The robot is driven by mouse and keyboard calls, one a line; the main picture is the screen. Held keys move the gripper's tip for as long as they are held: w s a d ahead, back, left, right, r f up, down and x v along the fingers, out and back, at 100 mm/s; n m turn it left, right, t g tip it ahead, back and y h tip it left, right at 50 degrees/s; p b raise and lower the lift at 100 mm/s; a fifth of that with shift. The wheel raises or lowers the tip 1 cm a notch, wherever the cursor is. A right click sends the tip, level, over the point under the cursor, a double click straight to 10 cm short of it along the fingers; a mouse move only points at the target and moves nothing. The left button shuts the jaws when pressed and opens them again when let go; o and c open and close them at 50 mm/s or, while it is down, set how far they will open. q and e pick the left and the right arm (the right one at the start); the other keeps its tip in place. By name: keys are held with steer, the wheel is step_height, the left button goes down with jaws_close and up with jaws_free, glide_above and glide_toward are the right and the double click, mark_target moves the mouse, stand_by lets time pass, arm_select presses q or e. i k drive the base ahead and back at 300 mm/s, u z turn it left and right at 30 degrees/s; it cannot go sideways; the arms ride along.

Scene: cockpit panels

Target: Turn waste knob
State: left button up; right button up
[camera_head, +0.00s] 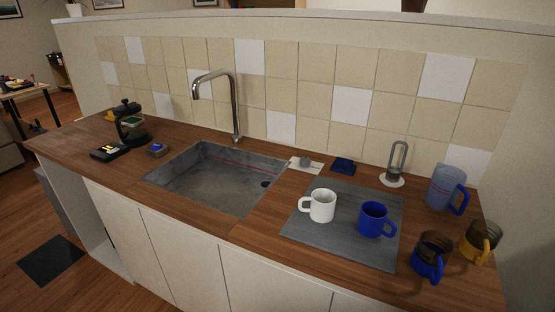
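A small grey knob (305,161) stands on a pale square plate on the wooden counter, behind the right end of the sink. It looks like the waste knob, but it is too small to tell which way it is turned. The grey sink (205,180) is set in the counter, and a dark round drain hole (265,184) shows near its right side. Neither my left gripper nor my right gripper is in view.
A tall chrome tap (235,105) rises behind the sink. Right of it, a dark mat (300,235) holds a white mug (321,206) and a blue mug (373,220). More mugs, a dark blue item (343,165) and a clear upright holder (396,160) stand nearby. Small black items (108,152) stand left.

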mark_target(304, 161)
steer(key=u, duration=1.35)
steer(key=i, duration=1.1)
steer(key=z, duration=1.6)
